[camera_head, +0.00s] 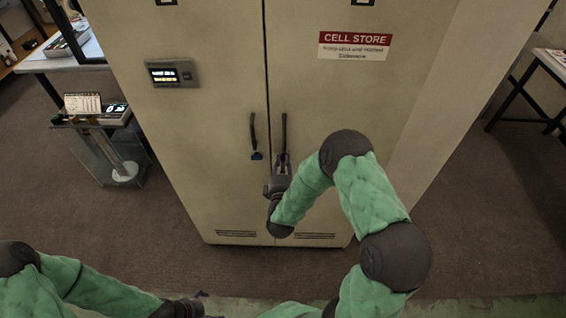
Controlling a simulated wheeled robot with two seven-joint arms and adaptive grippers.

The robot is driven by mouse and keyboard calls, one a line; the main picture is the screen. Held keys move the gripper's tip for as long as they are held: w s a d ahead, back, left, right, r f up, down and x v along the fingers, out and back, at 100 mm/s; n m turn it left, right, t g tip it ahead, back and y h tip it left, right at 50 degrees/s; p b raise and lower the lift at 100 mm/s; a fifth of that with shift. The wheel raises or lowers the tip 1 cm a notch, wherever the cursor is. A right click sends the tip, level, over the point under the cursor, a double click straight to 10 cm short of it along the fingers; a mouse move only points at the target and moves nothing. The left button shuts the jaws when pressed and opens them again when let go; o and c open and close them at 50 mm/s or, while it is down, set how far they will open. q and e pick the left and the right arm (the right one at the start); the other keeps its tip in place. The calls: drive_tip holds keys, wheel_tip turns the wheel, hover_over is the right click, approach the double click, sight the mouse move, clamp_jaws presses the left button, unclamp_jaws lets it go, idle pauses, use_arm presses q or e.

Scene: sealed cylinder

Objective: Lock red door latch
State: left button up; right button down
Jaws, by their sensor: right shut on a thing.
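A tall beige cabinet (222,120) stands in front of me with both its doors shut. Two dark vertical handles flank the door seam. I cannot make out a red latch; the only clear red is on the "CELL STORE" sign (354,45) on the right door. My left gripper (203,295) is low at the bottom edge, away from the cabinet, its fingers barely visible.
A lit display panel (172,74) is on the left door. A small glass-sided stand (105,150) is left of the cabinet, with a table (60,58) behind it. Another table (552,62) stands far right. Brown floor (480,220) is open right of the cabinet.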

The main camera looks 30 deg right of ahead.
drive_tip(key=c, duration=1.1)
unclamp_jaws()
drive_tip(key=shift+c, duration=0.2)
drive_tip(key=v, duration=1.2)
drive_tip(key=shift+f, duration=0.1)
